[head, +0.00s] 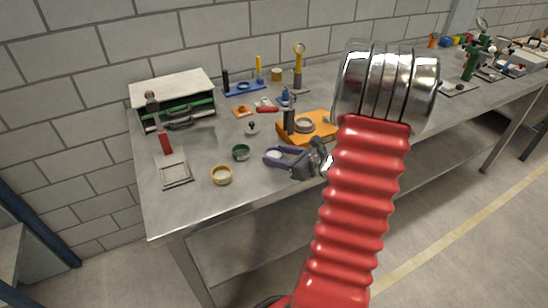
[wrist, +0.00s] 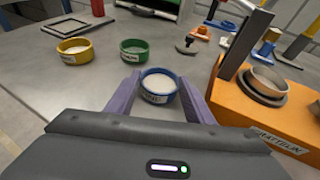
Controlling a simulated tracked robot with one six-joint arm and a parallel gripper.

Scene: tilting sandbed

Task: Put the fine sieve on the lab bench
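A small blue-ringed sieve (wrist: 158,86) with a pale mesh and a white label sits between the two purple fingers of my gripper (wrist: 159,82) in the wrist view. The label is too blurred to read for certain; this seems to be the fine sieve. The fingers lie along both sides of its ring and look closed on it. In the head view my gripper (head: 272,155) is low over the lab bench (head: 200,205), left of the orange base. Whether the sieve touches the bench top cannot be told.
A yellow ring sieve (head: 221,175) and a green one (head: 241,152) stand on the bench to the left. An orange shaker base (head: 325,124) with a dark post and a round seat is close on the right. Bare bench lies near the front edge.

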